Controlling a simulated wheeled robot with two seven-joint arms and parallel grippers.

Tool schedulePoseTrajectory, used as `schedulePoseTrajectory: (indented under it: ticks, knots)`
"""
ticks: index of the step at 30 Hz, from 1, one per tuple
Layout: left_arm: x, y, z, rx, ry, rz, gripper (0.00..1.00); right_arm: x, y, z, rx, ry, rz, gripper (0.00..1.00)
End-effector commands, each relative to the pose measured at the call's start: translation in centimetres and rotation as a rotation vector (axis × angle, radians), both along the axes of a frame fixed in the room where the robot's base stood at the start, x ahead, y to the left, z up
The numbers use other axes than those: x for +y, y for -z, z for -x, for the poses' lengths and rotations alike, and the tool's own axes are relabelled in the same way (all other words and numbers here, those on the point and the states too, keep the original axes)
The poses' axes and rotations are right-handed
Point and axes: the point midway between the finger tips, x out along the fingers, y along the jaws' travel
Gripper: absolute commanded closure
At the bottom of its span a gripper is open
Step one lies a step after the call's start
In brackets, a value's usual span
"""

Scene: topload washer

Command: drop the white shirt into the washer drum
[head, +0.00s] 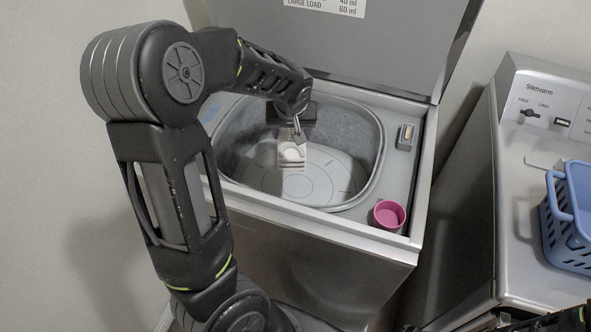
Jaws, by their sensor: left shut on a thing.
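The topload washer stands with its lid (345,45) raised. Its open drum (318,190) shows a grey wall and a pale round bottom. My left gripper (291,163) reaches in from the left and points down over the drum opening. It is shut on a small white thing (291,152), which seems to be part of the white shirt. Most of it is hidden by the gripper, so its full shape cannot be told. No other cloth shows in the drum. My right gripper does not show.
A pink cup (389,214) sits on the washer's front right corner. A grey machine marked Stenvarm (520,200) stands to the right, with a blue basket (570,225) on top. A dark part of mine shows at the bottom right edge.

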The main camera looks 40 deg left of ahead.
Motion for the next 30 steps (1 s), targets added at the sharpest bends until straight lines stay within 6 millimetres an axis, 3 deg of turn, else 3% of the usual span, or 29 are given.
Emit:
schedulePoseTrajectory:
  ticks: [6,7,15,25,30]
  knots:
    - [0.0,-0.1,0.0,-0.001,0.0,-0.001,0.86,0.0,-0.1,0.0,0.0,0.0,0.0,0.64]
    - [0.0,-0.1,0.0,-0.001,0.0,-0.001,0.37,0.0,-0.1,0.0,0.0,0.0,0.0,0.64]
    - [0.0,-0.1,0.0,-0.001,0.0,-0.001,0.15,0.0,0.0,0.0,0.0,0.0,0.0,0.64]
    - [-0.1,-0.2,0.0,-0.001,0.0,0.0,0.13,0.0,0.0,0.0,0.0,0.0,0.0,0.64]
    - [-0.4,-1.7,0.4,-0.006,0.001,0.001,0.13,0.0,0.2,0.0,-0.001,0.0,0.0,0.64]
